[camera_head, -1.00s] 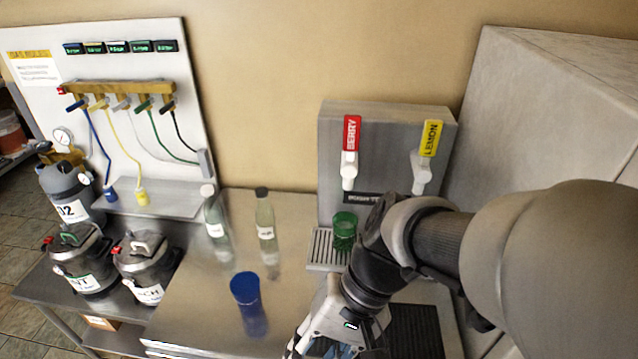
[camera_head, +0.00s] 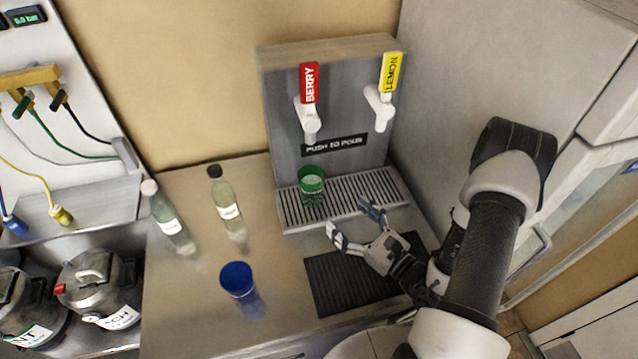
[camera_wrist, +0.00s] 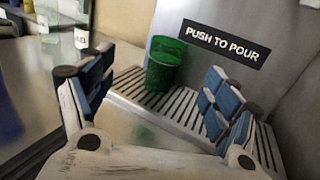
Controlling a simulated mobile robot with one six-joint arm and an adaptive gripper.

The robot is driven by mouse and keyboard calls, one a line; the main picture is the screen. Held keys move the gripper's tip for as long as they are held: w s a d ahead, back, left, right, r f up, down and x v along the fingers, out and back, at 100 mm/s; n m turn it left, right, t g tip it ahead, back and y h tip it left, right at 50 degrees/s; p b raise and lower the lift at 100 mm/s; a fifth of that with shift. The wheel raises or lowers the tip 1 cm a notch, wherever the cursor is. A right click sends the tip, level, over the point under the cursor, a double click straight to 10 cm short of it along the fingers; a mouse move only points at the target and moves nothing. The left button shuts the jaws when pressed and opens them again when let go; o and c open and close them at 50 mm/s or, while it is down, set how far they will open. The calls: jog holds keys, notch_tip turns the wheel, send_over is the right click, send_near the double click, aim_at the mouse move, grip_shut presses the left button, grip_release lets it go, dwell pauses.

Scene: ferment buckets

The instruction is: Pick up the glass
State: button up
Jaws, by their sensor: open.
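The green glass (camera_head: 312,184) stands upright on the slotted drip tray (camera_head: 384,186) of the drink dispenser, below and near the red BERRY tap (camera_head: 309,100). My gripper (camera_head: 350,221) is open and empty, in front of the glass and a little to its right, pointing toward the dispenser. In the wrist view the glass (camera_wrist: 163,64) shows beyond and between the two spread fingers (camera_wrist: 155,98), apart from both.
Two clear bottles, one white-capped (camera_head: 169,218) and one dark-capped (camera_head: 227,203), and a blue cup (camera_head: 240,285) stand left on the counter. A dark ribbed mat (camera_head: 345,283) lies under my gripper.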

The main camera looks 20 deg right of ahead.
jog(key=f, duration=0.1)
jog(key=b, duration=0.2)
send_near(304, 171)
jog(key=shift+m+h, duration=0.4)
jog(key=x, duration=0.6)
jog(key=shift+w+a, duration=0.3)
jog(key=shift+c, duration=0.3)
grip_shut()
